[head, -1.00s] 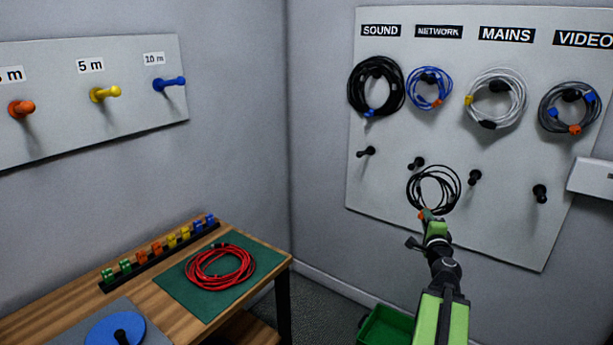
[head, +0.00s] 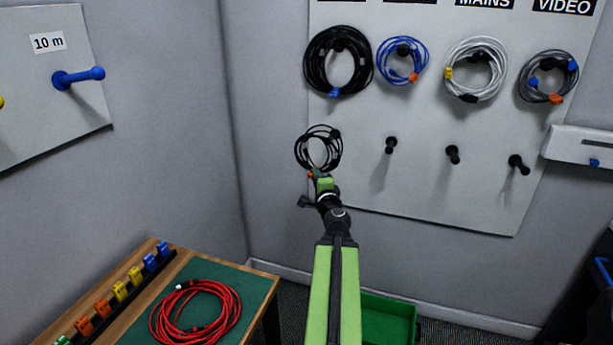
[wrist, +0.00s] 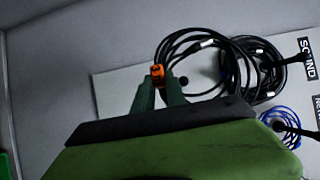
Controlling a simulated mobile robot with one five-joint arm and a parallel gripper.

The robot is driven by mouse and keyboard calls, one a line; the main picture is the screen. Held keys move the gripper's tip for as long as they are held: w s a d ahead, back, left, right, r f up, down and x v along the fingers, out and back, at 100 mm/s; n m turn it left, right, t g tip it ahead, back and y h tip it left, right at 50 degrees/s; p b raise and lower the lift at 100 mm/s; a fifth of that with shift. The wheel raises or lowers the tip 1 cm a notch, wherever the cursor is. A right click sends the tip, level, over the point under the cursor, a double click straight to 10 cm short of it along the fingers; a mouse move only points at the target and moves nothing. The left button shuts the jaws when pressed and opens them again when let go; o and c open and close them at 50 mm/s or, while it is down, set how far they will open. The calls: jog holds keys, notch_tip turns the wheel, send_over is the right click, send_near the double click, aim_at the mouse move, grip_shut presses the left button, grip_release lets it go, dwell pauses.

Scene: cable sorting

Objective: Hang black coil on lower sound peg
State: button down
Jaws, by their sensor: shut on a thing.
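The thin black coil (head: 335,152) is held up at the lower left of the white board, below the larger black coil in the sound column. My gripper (head: 316,175) is shut on its lower edge, at an orange tag (wrist: 158,74). In the wrist view, the held coil (wrist: 172,45) spreads from my fingers toward the board. The lower sound peg is hidden behind the coil in the head view. I cannot tell whether the coil is around the peg.
The large black coil (head: 314,62) hangs above, with a blue tag. Blue (head: 380,61), white (head: 451,66) and grey (head: 525,77) coils hang to its right. Lower pegs (head: 390,145) to the right are bare. A red coil (head: 160,318) lies on the bench mat; a green bin (head: 388,318) is below.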

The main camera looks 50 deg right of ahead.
jog(key=w+d+f+b, duration=0.2)
jog(key=d+b, duration=0.1)
jog(key=d, duration=0.3)
jog(key=w+d+f+m+b, duration=0.1)
jog(key=w+d+f+b, duration=0.1)
jog(key=d, duration=0.5)
jog(key=w+d+f+m+b, duration=0.1)
jog(key=w+d+f+b, duration=0.2)
jog(key=d, duration=0.3)
jog(key=shift+w+d+t+h+b, duration=0.4)
jog(key=shift+b, duration=0.45)
dwell(0.7)
dwell(0.5)
jog(key=c, duration=1.3)
grip_release()
jog(key=b+v, duration=0.2)
jog(key=v, duration=1.5)
jog(key=shift+s+a+f, duration=0.1)
jog(key=shift+s+f, duration=0.05)
